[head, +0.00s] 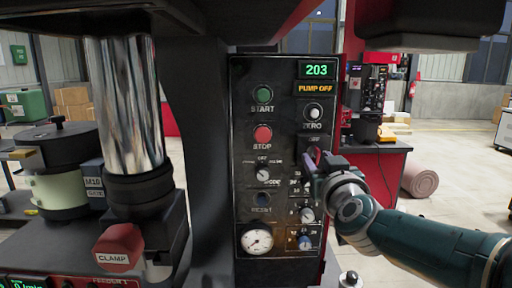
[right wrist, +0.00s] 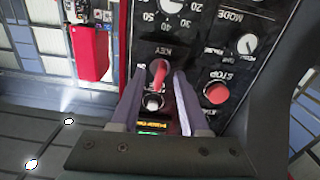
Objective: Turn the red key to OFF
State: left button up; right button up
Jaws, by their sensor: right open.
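The control panel (head: 281,155) stands upright ahead of me. The red key (right wrist: 158,72) sits on it by the KEY label, in the right wrist view, which is upside down. My right gripper (right wrist: 160,80) is open, with one finger on each side of the key. I cannot tell whether either finger touches it. In the head view my right gripper (head: 318,158) reaches the panel's right side just below a small OFF label (head: 314,139) and hides most of the key. The key's exact angle is hard to read. My left gripper is not in view.
The display reads 203 and PUMP OFF (head: 314,88). A metal column and CLAMP knob (head: 118,247) stand left.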

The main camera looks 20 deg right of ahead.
jog(key=p+v, duration=0.5)
jog(key=v, duration=0.1)
jog(key=shift+s, duration=0.3)
jog(key=shift+a, duration=0.1)
